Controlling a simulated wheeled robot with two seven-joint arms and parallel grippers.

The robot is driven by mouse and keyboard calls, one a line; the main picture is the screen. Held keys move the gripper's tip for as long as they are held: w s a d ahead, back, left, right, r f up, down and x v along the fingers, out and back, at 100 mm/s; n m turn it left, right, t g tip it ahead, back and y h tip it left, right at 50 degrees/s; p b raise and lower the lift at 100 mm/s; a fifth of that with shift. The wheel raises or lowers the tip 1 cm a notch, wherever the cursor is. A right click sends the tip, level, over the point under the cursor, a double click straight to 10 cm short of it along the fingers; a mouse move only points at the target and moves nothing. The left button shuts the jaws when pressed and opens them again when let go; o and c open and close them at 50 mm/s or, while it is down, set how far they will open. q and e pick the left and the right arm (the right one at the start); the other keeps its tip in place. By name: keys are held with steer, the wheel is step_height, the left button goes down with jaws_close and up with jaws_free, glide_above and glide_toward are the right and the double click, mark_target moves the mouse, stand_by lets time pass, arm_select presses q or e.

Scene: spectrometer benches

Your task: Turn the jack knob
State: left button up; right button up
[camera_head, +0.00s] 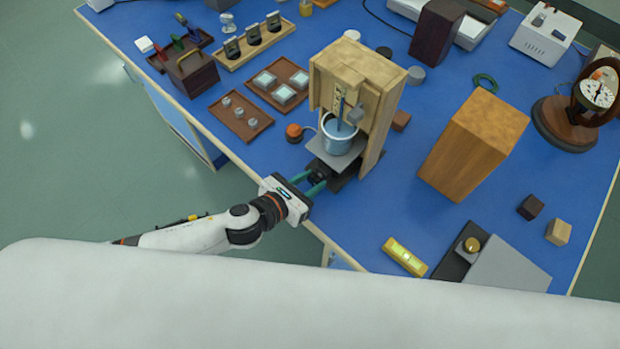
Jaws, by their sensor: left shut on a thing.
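The lab jack (343,179) stands near the front edge of the blue bench. Its dark base shows under a grey plate (350,160). A pale blue beaker (340,136) with liquid stands on the plate, inside a wooden stand (377,110) that is open at the front. My left gripper (318,183) reaches in from the left, at the front of the jack. Its teal fingers are shut on a small dark part at the jack's front, which looks like the jack knob; the fingers mostly hide it. My right gripper is not in view.
A wooden block (475,145) stands to the right. A yellow level (404,256) and a grey plate with a brass knob (472,244) lie at the front right. An orange-topped button (294,132) and brown trays (240,117) are to the left. Bench between jack and level is clear.

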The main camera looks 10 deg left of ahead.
arm_select(q)
steer(key=shift+w+a+n+g+h+p, duration=0.1)
steer(key=shift+n+g+h+p, duration=0.35)
steer(key=shift+n, duration=0.35)
steer(key=shift+n+h, duration=0.55)
steer(key=shift+n, duration=0.35)
steer(key=o, duration=1)
